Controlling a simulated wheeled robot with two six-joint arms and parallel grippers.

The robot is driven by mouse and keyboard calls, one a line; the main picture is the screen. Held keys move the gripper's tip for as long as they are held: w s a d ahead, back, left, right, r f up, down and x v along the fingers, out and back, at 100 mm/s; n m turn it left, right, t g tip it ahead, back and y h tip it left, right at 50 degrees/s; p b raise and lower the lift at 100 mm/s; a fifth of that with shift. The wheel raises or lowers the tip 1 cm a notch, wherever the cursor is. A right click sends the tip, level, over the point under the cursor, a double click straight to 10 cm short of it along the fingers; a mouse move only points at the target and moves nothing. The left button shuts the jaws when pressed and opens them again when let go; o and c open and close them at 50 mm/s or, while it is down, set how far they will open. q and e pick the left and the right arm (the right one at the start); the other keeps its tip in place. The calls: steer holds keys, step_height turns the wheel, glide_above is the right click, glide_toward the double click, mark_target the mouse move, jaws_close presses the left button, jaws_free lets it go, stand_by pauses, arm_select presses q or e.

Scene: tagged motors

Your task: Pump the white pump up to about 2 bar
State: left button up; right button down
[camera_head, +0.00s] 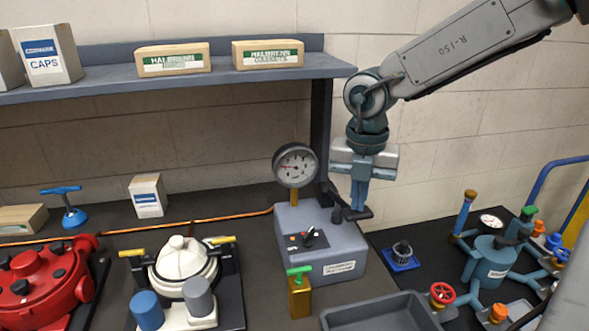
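The white pump (183,262) stands left of centre on a dark plate, with a rounded white body, yellow-tipped arms, and a blue and a grey cylinder in front. A grey bench unit (322,262) stands right of it, with a round dial gauge (295,165) on a brass stem. The gauge needle points left; its figures are too small to read. A dark lever (340,212) sits at the unit's back right. My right gripper (360,207) points straight down, its fingers close together at the lever's grip. The fingertips partly hide the grip. My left gripper is out of view.
A shelf (200,82) with boxes runs above the bench. A red motor (45,275) stands at left, a teal motor (492,262) at right. A green-topped brass block (299,293) and a grey tray (375,315) are in front. An orange cable (190,222) crosses behind.

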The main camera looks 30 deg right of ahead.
mark_target(356, 214)
steer(key=shift+f+b, duration=1.9)
steer(key=shift+f, duration=0.15)
steer(key=shift+r+p, duration=2.35)
steer(key=shift+p, duration=0.05)
step_height(356, 214, up, 5)
steer(key=p, duration=0.5)
steer(key=shift+r, duration=0.15)
